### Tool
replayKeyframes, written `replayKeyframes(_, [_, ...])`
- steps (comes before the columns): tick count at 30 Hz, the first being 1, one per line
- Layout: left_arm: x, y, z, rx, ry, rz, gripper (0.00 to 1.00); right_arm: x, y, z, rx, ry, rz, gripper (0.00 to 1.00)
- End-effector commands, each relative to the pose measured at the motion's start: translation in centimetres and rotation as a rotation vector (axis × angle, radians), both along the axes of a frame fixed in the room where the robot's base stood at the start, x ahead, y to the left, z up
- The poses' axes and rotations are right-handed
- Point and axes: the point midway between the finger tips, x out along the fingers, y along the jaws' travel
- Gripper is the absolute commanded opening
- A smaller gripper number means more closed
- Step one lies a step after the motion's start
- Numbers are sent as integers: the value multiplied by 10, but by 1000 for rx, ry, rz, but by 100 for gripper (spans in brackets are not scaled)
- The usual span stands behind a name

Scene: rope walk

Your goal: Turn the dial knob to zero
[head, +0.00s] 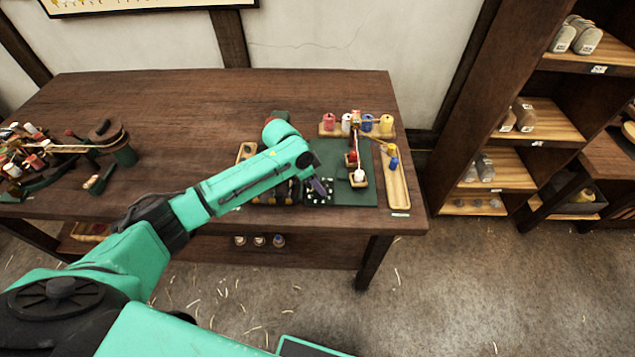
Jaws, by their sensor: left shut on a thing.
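My left arm reaches across the table from the left. Its gripper (319,187) points down at a small dark plate with white marks (312,198) near the table's front edge. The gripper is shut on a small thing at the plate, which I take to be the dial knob. The fingers and wrist hide the knob, so its pointer and the zero mark cannot be made out. My right gripper is not in view.
Right of the gripper, a green mat (335,160) holds a small stand with red and white pieces (357,170). Colored spools (366,123) stand behind it, and a wooden tray (398,185) lies at the right. Tools clutter the table's left end. The back middle is clear.

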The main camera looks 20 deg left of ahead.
Motion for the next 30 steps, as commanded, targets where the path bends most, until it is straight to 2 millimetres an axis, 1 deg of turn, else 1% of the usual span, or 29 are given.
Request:
replayKeyframes(5, [2, 0, 0, -2, -3, -157, 0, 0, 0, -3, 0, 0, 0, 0])
replayKeyframes(11, [3, 0, -2, -2, -2, -346, 0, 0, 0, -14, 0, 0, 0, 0])
replayKeyframes(17, [4, 0, -4, -3, -2, -537, 0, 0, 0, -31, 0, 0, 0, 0])
replayKeyframes(30, [7, 0, -4, -2, -3, -937, 0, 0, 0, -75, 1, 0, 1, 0])
